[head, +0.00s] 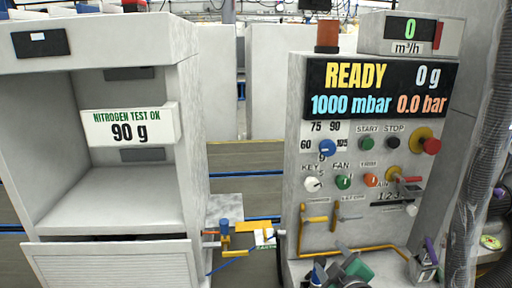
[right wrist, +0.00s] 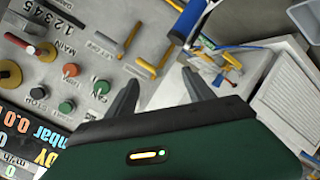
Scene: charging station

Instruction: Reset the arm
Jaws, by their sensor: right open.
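My right gripper (head: 330,256) shows low in the head view, in front of the lower part of the control panel (head: 290,170). It has a green body and dark fingers. In the right wrist view its two fingers (right wrist: 160,76) stand apart with nothing between them. The panel's knobs and yellow handles lie beyond the fingers there; I see no contact. My left gripper is not in view.
The panel display (head: 380,90) reads READY, 0 g, 1000 mbar and 0.0 bar. A white open cabinet (head: 110,200) at left bears a sign (head: 130,126) reading NITROGEN TEST OK, 90 g. Yellow and blue fittings (head: 226,240) sit between them. A ribbed hose (head: 475,180) hangs at right.

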